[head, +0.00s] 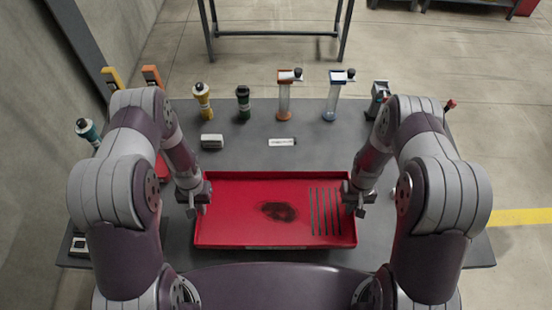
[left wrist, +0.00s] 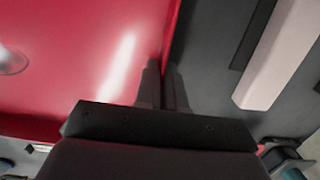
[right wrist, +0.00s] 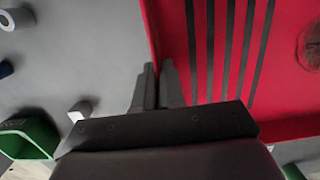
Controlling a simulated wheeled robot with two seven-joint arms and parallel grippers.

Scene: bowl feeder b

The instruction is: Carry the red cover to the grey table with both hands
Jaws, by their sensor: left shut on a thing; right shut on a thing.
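The red cover (head: 240,188) is a shallow tray-like piece with a raised rim, several dark slots at its right and a dark smudge near its middle. It lies level at the near part of the grey table (head: 257,155); I cannot tell whether it touches the top. My left gripper (head: 196,208) is shut on its left rim; the fingers (left wrist: 165,88) straddle the red edge in the left wrist view. My right gripper (head: 353,207) is shut on its right rim; the fingers (right wrist: 158,85) straddle the edge beside the slots in the right wrist view.
Several bottles and tools stand along the table's far side, among them a yellow one (head: 202,100), a green one (head: 243,103) and a blue-topped stand (head: 337,95). A white block (head: 212,141) and a label (head: 282,142) lie beyond the cover. Another table frame (head: 277,33) stands farther back.

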